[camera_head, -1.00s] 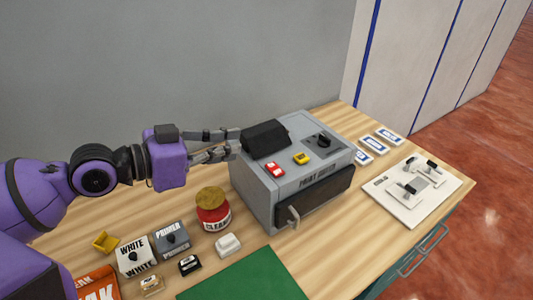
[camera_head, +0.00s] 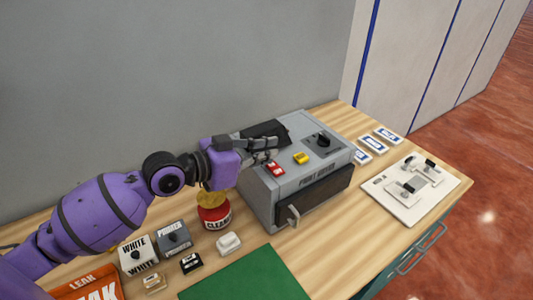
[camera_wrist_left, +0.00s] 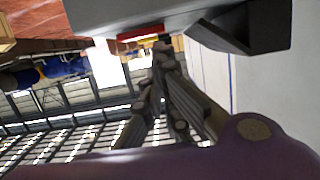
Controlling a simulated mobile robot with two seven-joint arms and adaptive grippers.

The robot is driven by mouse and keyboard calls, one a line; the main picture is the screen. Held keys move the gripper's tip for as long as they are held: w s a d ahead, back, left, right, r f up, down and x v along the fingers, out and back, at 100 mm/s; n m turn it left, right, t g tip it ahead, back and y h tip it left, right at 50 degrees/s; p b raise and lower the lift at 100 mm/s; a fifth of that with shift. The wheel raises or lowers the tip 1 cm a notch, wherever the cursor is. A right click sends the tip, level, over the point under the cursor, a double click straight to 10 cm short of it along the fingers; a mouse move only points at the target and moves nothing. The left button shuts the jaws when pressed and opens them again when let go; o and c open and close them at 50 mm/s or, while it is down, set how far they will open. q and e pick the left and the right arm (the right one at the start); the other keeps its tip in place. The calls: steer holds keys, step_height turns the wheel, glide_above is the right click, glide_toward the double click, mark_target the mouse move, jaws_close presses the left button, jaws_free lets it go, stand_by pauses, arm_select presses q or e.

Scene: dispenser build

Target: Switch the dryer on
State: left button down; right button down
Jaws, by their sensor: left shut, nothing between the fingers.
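The dryer (camera_head: 257,200) is a grey box with a dark front door and a lever handle, standing on the wooden bench. On its top sit a red-and-white switch (camera_head: 275,169), a yellow button (camera_head: 301,158) and a black knob (camera_head: 323,141). My left gripper (camera_head: 276,145) is shut and empty over the dryer's top, just behind the red switch in the head view. In the left wrist view the closed fingertips (camera_wrist_left: 161,48) are near the red switch (camera_wrist_left: 140,36). I cannot tell whether they touch it. The gripper partly hides the dark hood. My right gripper is not in view.
A red jar (camera_head: 215,216), a white block (camera_head: 138,256), a grey primer block (camera_head: 174,238) and a green mat (camera_head: 245,278) are left and in front of the dryer. A white board (camera_head: 405,205) with dark-handled parts and several label cards lie right.

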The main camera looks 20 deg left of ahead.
arm_select(q)
steer(key=shift+f, duration=0.15)
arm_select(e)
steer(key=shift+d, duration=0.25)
